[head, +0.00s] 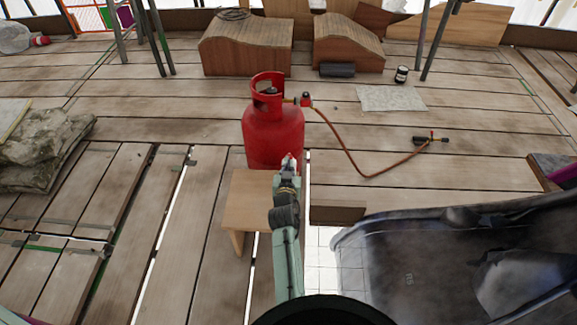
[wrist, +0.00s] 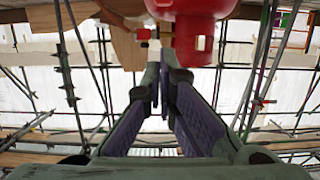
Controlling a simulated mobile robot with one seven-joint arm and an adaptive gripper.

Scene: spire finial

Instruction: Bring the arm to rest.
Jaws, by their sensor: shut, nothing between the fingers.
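My gripper (head: 289,168) points away from my body in the head view, with my pale green arm behind it. It overlaps the lower front of the red gas cylinder in the picture, above a small wooden stool. I cannot tell the exact gap to either. In the wrist view my gripper (wrist: 166,72) has its two purple-lined fingers brought together at the tips, with nothing held between them. The red cylinder (wrist: 190,14) shows upside down at the top of that view, beyond the fingertips.
The red gas cylinder (head: 273,133) stands upright with an orange hose (head: 357,165) running right to a torch (head: 430,140). The wooden stool (head: 246,197) is close by. A dark tub (head: 385,270) fills the lower right. Sacks (head: 45,145) lie left; the left planks are clear.

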